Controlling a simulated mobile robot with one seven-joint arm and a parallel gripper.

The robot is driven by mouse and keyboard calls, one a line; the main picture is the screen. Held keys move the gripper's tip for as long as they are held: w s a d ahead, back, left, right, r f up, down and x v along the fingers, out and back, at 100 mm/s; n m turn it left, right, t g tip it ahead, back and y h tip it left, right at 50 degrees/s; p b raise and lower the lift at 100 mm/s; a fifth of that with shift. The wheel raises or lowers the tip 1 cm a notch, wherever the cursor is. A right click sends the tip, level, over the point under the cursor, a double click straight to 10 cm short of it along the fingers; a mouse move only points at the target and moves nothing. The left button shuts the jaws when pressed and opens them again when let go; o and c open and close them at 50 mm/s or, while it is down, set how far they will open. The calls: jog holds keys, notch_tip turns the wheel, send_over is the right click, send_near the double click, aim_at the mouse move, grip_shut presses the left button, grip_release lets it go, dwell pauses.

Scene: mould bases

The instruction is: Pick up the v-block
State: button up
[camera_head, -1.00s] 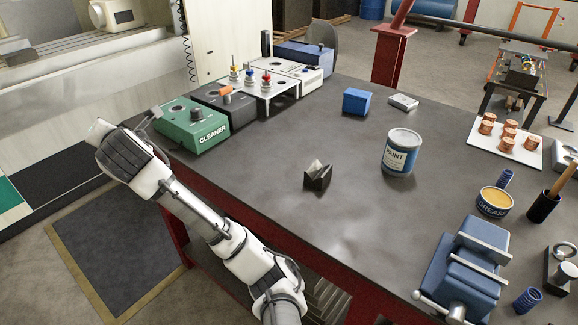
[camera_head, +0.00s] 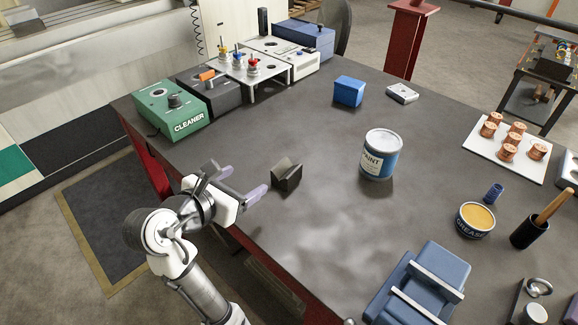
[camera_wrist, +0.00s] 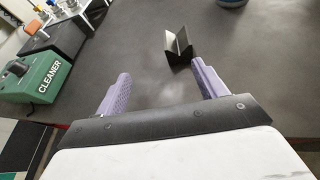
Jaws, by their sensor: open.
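The v-block (camera_head: 286,175) is a small dark block with a V-shaped notch. It stands on the grey workbench near its front left edge. In the wrist view the v-block (camera_wrist: 179,47) lies beyond the fingertips, nearer the right finger. My gripper (camera_head: 240,182) is at the bench's front edge, just left of the v-block, with its fingers apart. In the wrist view my gripper (camera_wrist: 165,82) shows two purple-grey fingers spread wide with nothing between them. The gripper does not touch the v-block.
A green cleaner box (camera_head: 170,110) stands at the left of the bench (camera_head: 300,130). A paint can (camera_head: 381,155) stands right of the v-block, and a blue box (camera_head: 348,91) behind. A blue vise (camera_head: 415,285) is at front right. Bench around the v-block is clear.

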jog(key=d, duration=0.2)
jog(key=s+d, duration=0.1)
jog(key=shift+f+g+h, duration=0.4)
send_near(289, 171)
jog(key=x, duration=0.3)
jog(key=shift+w+d, duration=0.2)
jog(key=shift+a+f+p+x, duration=0.15)
jog(key=shift+p+x, duration=0.1)
jog(key=shift+x, duration=1.25)
jog(key=shift+a+f+p+x, duration=0.15)
jog(key=shift+p+x, duration=0.1)
jog(key=shift+x, duration=1.25)
jog(key=shift+r, duration=0.15)
grip_shut()
